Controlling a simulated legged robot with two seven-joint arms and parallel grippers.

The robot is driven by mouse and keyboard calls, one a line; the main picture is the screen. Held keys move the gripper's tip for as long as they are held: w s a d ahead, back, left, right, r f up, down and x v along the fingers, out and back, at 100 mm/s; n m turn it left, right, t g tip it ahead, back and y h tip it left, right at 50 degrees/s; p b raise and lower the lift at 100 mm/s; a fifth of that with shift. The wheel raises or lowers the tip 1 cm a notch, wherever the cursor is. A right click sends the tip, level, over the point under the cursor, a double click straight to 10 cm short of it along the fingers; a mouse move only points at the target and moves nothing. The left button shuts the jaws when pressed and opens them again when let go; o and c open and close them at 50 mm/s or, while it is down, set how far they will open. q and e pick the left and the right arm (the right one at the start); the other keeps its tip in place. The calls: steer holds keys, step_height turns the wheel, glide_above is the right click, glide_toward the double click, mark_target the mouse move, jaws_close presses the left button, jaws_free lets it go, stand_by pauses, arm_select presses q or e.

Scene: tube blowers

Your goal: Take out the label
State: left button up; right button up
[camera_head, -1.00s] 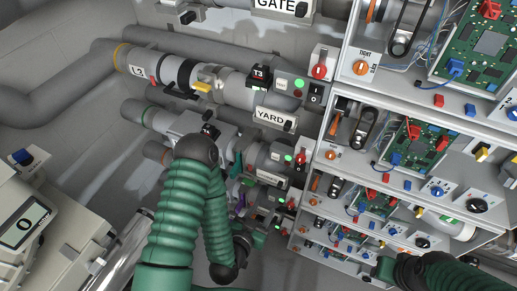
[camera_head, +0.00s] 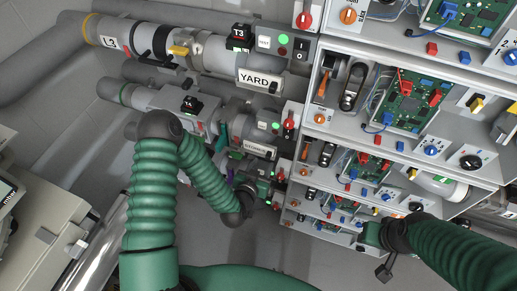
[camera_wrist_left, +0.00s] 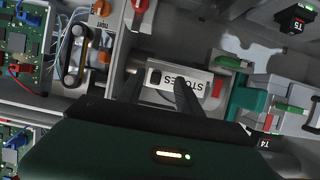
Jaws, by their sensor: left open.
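A white label reading STORES (camera_wrist_left: 180,80) shows upside down in the left wrist view, in a holder on a grey fixture. The dark fingers of my left gripper (camera_wrist_left: 160,92) are open, one on each side of part of the label. I cannot tell whether they touch it. In the head view my left gripper (camera_head: 262,190) is small and partly hidden beside the lower tubes. Another label, YARD (camera_head: 259,80), sits on an upper tube. My right arm's dark end (camera_head: 383,268) is at the lower right; its fingers are not clear.
Shelves with circuit boards (camera_head: 408,100), knobs and switches stand close on the right. Large grey tubes (camera_head: 205,55) run along the wall. A teal part (camera_wrist_left: 250,97) and a T5 block (camera_wrist_left: 293,18) are near the left gripper. A beige cabinet (camera_head: 45,215) stands at left.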

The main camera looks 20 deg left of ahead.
arm_select(q)
steer(key=w, duration=0.1)
steer(key=w+d+f, duration=0.1)
steer(key=w, duration=0.1)
steer(key=shift+w+f, duration=0.1)
steer(key=shift+f, duration=0.1)
steer(key=shift+a, duration=0.35)
jaws_close()
steer(key=shift+d, duration=0.1)
